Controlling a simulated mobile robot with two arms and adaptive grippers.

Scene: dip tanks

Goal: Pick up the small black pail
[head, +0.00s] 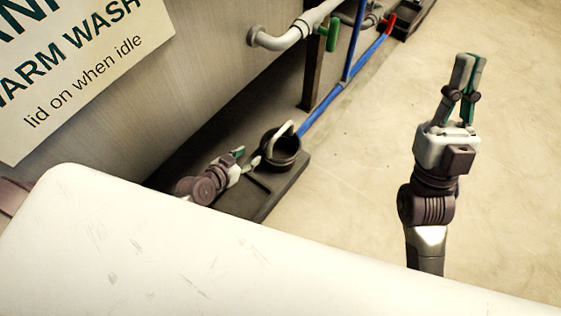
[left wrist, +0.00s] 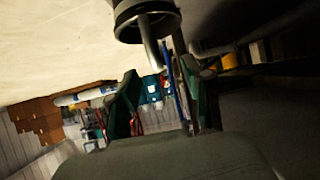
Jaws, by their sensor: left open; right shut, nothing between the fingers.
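The small black pail (head: 287,150) stands on a dark low platform beside the tank wall, its pale handle (head: 279,132) raised at an angle. My left gripper (head: 247,157) is open just left of the pail. In the left wrist view the pail (left wrist: 130,28) is at the top, with its grey handle (left wrist: 153,52) hanging into the space between the open fingers of my left gripper (left wrist: 160,72). I cannot tell whether the fingers touch the handle. My right gripper (head: 468,60) is shut and empty, raised above the floor at the right.
The dark platform (head: 262,203) runs along the tank wall (head: 215,70), which carries a sign (head: 85,65). A grey pipe (head: 290,35), a green valve handle (head: 332,32) and blue pipes (head: 340,88) lie behind the pail. The floor (head: 370,150) to the right is clear.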

